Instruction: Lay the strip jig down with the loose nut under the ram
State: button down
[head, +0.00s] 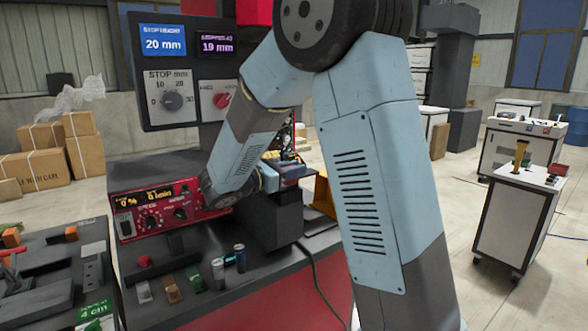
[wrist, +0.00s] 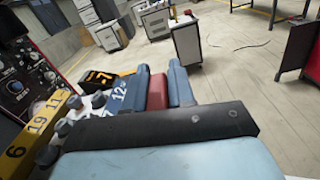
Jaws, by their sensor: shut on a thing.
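My gripper (wrist: 155,76) shows in the wrist view as two blue fingers beyond a black bar, shut on a red piece (wrist: 157,94) between them. In the head view my gripper (head: 291,171) is partly hidden behind my arm, above a dark block on the red bench. I cannot tell whether the red piece belongs to the strip jig. The loose nut cannot be made out, and the space under the ram is hidden by my arm.
A red control box (head: 158,208) sits left of my gripper. A grey panel (head: 178,92) reads 20 mm and 19 mm. Small blocks and cylinders (head: 219,270) line the bench front. White cabinets (head: 518,212) stand right on open floor.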

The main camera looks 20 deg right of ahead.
jog(key=shift+d, duration=0.15)
jog(key=shift+f, duration=1.05)
jog(key=c, duration=0.9)
grip_release()
